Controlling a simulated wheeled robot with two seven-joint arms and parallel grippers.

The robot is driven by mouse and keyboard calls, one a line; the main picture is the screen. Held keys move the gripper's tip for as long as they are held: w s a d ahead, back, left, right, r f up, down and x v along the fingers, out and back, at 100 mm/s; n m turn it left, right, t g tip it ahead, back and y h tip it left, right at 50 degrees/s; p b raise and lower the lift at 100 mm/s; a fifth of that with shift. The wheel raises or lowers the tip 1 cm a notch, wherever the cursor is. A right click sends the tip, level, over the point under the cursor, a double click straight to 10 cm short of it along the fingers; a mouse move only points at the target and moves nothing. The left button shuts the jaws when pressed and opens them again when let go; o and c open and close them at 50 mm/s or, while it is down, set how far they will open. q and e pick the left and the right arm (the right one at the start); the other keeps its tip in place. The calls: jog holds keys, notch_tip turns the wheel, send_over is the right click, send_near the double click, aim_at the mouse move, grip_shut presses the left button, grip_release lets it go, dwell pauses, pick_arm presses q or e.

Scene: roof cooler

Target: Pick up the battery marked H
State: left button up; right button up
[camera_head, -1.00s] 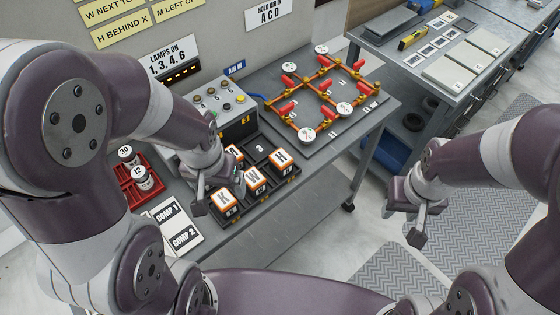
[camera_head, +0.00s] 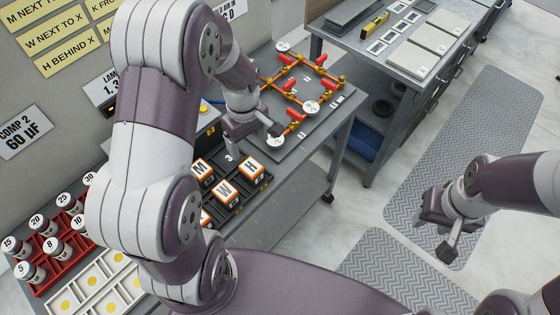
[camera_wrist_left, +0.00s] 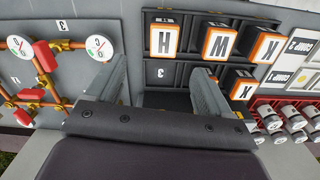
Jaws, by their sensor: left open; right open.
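The battery marked H (camera_head: 250,168) is a white-topped block with orange edges at the right of the black battery rack (camera_head: 238,207). It also shows upside down in the left wrist view (camera_wrist_left: 163,39), at the top left of the rack. My left gripper (camera_head: 253,137) is open and empty, just beyond the rack in the head view. In the left wrist view its two fingers (camera_wrist_left: 158,90) are spread, apart from the H battery, near the empty slot marked 3. My right gripper (camera_head: 445,228) is open and empty over the floor at the right.
The battery marked W (camera_head: 225,191) stands beside H, and others sit nearby in the rack. A pipe panel (camera_head: 295,100) with red valves and round gauges lies beyond it. A red tray (camera_head: 62,260) with several labelled cans is at the left.

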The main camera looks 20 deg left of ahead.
aim_at(251, 166)
pick_arm(q)
jog(key=shift+s+a+f+n, duration=0.1)
jog(key=shift+s+f+n, duration=0.25)
jog(key=shift+f, duration=0.25)
jog(key=shift+s+f+n, duration=0.3)
jog(key=shift+f+n, duration=0.05)
jog(key=shift+f, duration=0.2)
jog(key=f, duration=0.3)
jog(key=f+p, duration=0.1)
jog(key=shift+w+f, duration=0.35)
jog(key=shift+f, duration=0.05)
notch_tip(251, 166, down, 5)
jog(key=shift+s+r+p, duration=0.1)
jog(key=shift+p, duration=0.5)
jog(key=shift+f, duration=0.3)
jog(key=c, duration=1.3)
pick_arm(e)
jog(key=shift+s+a+r, duration=0.1)
jog(key=shift+s+r, duration=0.05)
jog(key=shift+r, duration=0.45)
jog(key=shift+s+a+r, duration=0.1)
jog(key=shift+r, duration=0.5)
pick_arm(q)
jog(key=shift+r, duration=0.2)
